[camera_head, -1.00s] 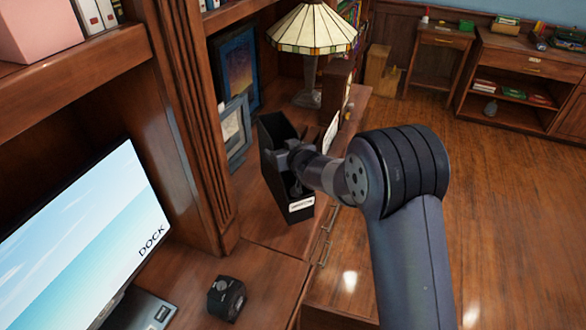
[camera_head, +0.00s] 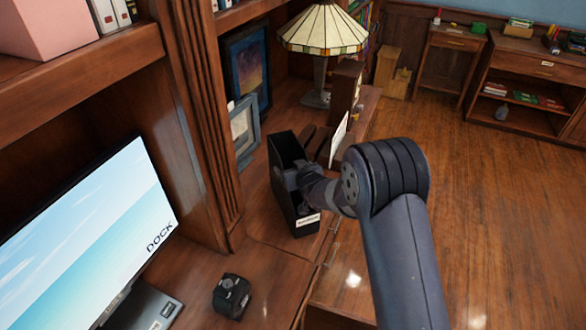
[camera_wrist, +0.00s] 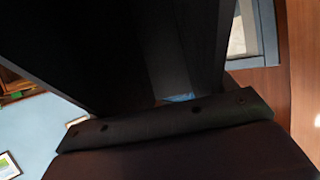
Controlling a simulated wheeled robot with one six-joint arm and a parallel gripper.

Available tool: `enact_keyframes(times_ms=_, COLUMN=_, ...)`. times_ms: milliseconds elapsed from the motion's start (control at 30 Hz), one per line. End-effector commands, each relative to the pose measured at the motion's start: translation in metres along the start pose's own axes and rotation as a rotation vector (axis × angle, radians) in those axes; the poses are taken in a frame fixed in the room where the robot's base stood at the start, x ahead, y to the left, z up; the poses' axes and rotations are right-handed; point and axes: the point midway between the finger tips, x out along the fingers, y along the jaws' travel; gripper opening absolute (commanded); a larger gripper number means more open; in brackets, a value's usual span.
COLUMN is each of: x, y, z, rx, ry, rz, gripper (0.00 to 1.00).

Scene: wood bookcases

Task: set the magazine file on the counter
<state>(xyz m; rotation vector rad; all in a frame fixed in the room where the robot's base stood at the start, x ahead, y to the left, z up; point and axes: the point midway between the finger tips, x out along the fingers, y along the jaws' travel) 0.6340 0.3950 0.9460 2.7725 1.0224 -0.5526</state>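The magazine file (camera_head: 283,150) is black, tall and open-topped, with a white label low on its narrow front. It is upright over the wooden counter (camera_head: 262,222), in front of the picture frames. Its base is close to the counter top; I cannot tell whether it touches. My gripper (camera_head: 290,176) is at the file's right side and appears shut on its wall; the fingertips are partly hidden. In the wrist view the file's dark panels (camera_wrist: 185,45) fill the middle, close against my gripper.
A stained-glass lamp (camera_head: 322,32) and a small wooden box (camera_head: 346,85) stand behind the file. A white card (camera_head: 339,138) is to its right. Picture frames (camera_head: 244,130) lean at left. A monitor (camera_head: 90,235) and small black device (camera_head: 231,296) are nearer.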

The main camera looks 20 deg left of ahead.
Motion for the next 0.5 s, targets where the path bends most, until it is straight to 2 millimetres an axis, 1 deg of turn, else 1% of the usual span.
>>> enact_keyframes(times_ms=33, x=-0.0002, y=0.0000, z=-0.0002, rx=0.000, ry=-0.001, rz=0.000, gripper=0.83)
enact_keyframes(times_ms=233, x=-0.0002, y=0.0000, z=-0.0002, rx=0.000, ry=-0.001, rz=0.000, gripper=0.99)
enact_keyframes(times_ms=500, x=-0.0007, y=0.0000, z=-0.0014, rx=0.000, ry=-0.001, rz=0.000, gripper=0.99)
